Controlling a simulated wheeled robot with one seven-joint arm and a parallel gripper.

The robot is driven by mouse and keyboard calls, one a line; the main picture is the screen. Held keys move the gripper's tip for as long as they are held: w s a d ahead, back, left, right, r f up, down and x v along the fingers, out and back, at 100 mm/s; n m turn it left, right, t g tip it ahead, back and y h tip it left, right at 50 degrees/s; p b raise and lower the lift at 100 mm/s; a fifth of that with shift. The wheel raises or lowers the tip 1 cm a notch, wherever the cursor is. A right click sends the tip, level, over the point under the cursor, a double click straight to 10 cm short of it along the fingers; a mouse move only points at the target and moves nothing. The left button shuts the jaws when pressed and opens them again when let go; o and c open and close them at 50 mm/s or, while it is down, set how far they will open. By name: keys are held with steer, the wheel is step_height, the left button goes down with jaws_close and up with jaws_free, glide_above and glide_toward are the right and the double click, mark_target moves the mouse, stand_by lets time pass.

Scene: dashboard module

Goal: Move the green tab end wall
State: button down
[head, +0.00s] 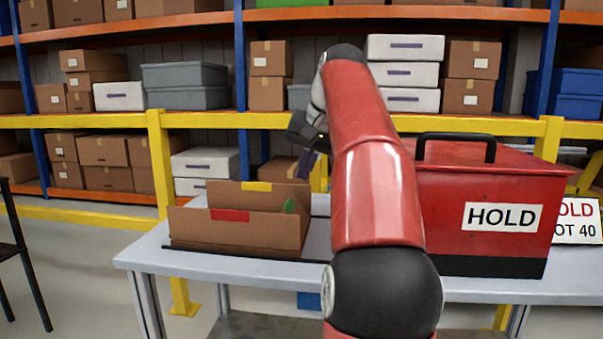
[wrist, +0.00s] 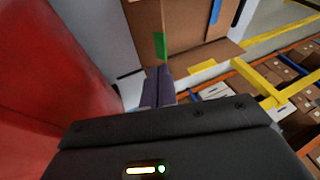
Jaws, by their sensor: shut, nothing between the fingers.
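An open cardboard box (head: 240,236) stands on the table, with a red tab (head: 230,215) on its front wall and a yellow tab (head: 257,187) on its back wall. The green tab (head: 290,205) is on its right end wall. In the wrist view the green tab (wrist: 160,46) shows just beyond the fingertips, with a yellow tab (wrist: 203,66) and a blue tab (wrist: 215,12) on the same box. My gripper (head: 302,172) is above the box's right end, pointing down. Its fingers (wrist: 158,74) are shut and empty; I cannot tell whether they touch the wall.
A red HOLD case (head: 480,240) with a black handle stands right of the box, partly behind my arm. A white sign (head: 577,220) stands at the far right. Yellow rails and stocked shelves are behind the table (head: 150,258). The table's front left corner is bare.

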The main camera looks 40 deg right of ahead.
mark_target(289, 206)
steer(key=b+x, duration=0.1)
steer(key=x, duration=0.6)
steer(key=shift+f+b, duration=0.15)
steer(key=shift+b, duration=0.25)
steer(key=shift+w+a+p, duration=0.1)
steer(key=shift+a+p, duration=0.05)
steer(key=shift+p, duration=0.15)
steer(key=shift+w+g+h, duration=0.15)
steer(key=shift+g+h, duration=0.15)
